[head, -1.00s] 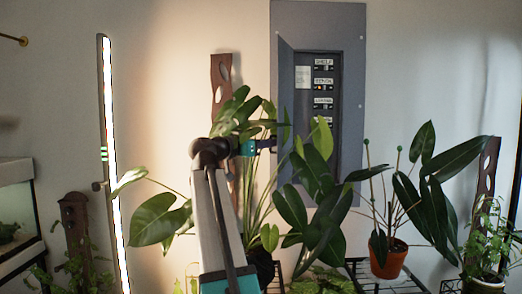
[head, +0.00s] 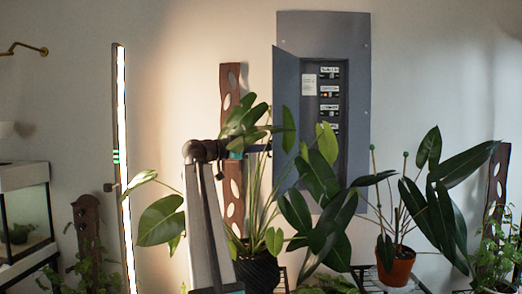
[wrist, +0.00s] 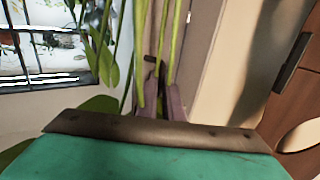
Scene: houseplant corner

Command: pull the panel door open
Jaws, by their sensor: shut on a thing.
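The grey panel (head: 355,60) hangs on the wall right of centre in the head view. Its door (head: 287,90) is hinged on the left and stands partly open, showing labelled switches (head: 329,95) inside. My gripper (head: 270,150) reaches the door's free edge from the left, partly hidden by leaves. In the wrist view the fingers (wrist: 160,98) show behind green stems and are close together.
A tall plant in a dark pot (head: 258,272) stands right beside my arm, its leaves across the gripper and door. A plant in an orange pot (head: 396,268) stands to the right. A lit tube lamp (head: 122,150) and a glass tank (head: 25,215) are at left.

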